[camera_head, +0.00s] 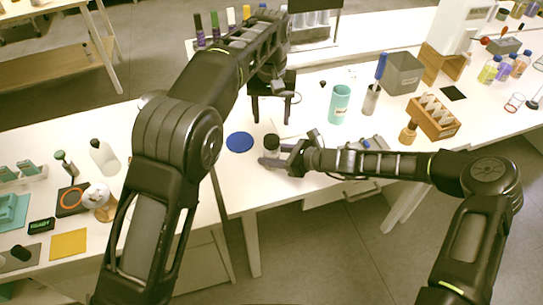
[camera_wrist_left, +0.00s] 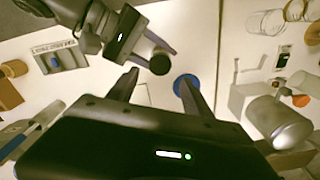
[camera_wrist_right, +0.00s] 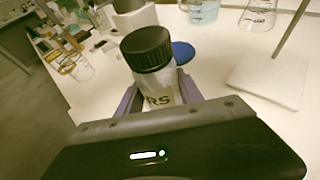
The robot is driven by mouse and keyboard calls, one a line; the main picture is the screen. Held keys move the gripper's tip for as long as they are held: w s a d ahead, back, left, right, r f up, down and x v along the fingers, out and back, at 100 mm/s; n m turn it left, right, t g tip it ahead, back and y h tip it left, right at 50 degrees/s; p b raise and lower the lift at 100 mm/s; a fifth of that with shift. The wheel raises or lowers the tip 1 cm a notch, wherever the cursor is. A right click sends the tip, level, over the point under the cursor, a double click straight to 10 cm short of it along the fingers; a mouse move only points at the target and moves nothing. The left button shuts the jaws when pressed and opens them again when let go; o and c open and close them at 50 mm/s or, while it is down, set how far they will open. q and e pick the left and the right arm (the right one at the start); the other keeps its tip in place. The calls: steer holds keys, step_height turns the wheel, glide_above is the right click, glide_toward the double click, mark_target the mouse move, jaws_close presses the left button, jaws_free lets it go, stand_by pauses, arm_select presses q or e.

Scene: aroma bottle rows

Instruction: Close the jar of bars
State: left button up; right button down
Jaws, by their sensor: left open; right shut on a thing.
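The jar of bars (camera_wrist_right: 160,88) is a clear jar with a label partly reading "RS". A black ribbed lid (camera_wrist_right: 147,48) sits on its top; I cannot tell how tightly. My right gripper (camera_wrist_right: 157,98) is shut around the jar's body, which stands upright. In the head view the black lid (camera_head: 271,141) shows at the tips of my right gripper (camera_head: 280,157). My left gripper (camera_head: 271,118) is open and empty, pointing down above and behind the jar. In the left wrist view the lid (camera_wrist_left: 159,62) lies just beyond my open left fingers (camera_wrist_left: 156,92).
A blue disc (camera_head: 239,142) lies on the table left of the jar. A teal cup (camera_head: 339,104), a wooden rack (camera_head: 434,118) and a grey box (camera_head: 403,73) stand to the right. A white bottle (camera_head: 104,157) stands at the left. The table's front edge is close to the jar.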

mark_target(271, 139)
arm_select(q)
steer(key=shift+f, duration=0.1)
steer(key=shift+f, duration=3.9)
steer(key=shift+c, duration=0.2)
jaws_close()
steer(key=shift+o, duration=1)
jaws_free()
